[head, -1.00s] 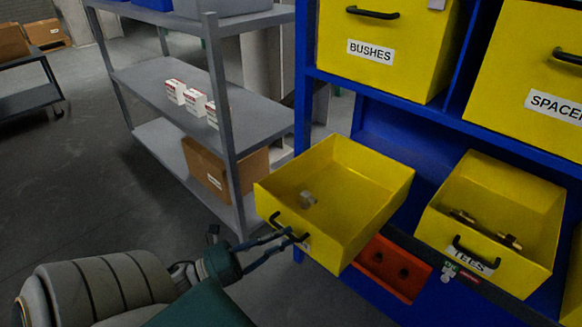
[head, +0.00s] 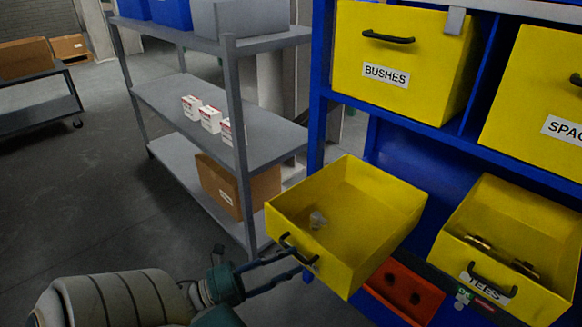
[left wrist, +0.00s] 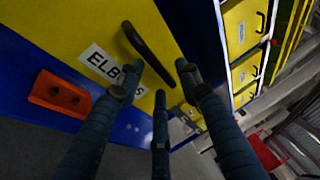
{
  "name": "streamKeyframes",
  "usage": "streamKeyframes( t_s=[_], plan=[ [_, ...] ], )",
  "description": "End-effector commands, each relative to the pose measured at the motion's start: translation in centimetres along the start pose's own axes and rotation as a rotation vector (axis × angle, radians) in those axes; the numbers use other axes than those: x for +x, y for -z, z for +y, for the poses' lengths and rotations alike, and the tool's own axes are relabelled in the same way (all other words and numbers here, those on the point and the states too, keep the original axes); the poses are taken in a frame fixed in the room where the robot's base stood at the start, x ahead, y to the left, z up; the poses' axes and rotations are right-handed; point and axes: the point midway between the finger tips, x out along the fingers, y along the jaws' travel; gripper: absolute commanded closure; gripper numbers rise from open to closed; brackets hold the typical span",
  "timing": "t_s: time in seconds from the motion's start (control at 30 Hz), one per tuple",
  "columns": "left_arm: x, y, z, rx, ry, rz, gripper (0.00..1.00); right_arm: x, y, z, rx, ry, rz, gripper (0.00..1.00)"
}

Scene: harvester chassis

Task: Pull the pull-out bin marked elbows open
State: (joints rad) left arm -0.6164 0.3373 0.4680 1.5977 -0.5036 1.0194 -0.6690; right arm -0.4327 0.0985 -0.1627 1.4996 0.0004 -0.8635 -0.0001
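The elbows bin (head: 370,259) is a yellow open-topped drawer, standing well out from the blue rack in the head view. A small pale fitting (head: 318,220) lies inside it. In the left wrist view the fingertips (left wrist: 160,75) lie around the handle's lower end; contact cannot be told. My right gripper is out of view.
The tees bin (head: 510,245) stands right of the elbows bin, with an orange block (head: 405,290) between and below. The bushes bin (head: 400,60) is above. A grey shelf (head: 190,105) with small boxes stands behind at left.

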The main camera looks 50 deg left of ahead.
Motion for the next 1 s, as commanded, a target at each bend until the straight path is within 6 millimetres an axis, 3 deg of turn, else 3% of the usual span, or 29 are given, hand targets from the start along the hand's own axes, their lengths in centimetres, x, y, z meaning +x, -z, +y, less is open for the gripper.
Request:
streamKeyframes(
  t_s=[0.3,0.5,0.7,1.0],
  plan=[
    [-6.7,0.0,0.1,-0.003,-0.005,-0.003,0.65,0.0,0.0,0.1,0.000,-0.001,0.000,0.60],
    [-9.8,0.0,0.1,-0.002,-0.003,-0.002,0.65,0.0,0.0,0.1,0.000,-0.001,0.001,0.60],
    [-10.9,0.0,0.0,-0.001,0.000,-0.001,0.65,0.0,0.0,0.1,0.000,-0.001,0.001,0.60],
    [-11.0,0.0,0.0,-0.001,-0.001,-0.001,0.65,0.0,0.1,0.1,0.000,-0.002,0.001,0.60]
  ],
)
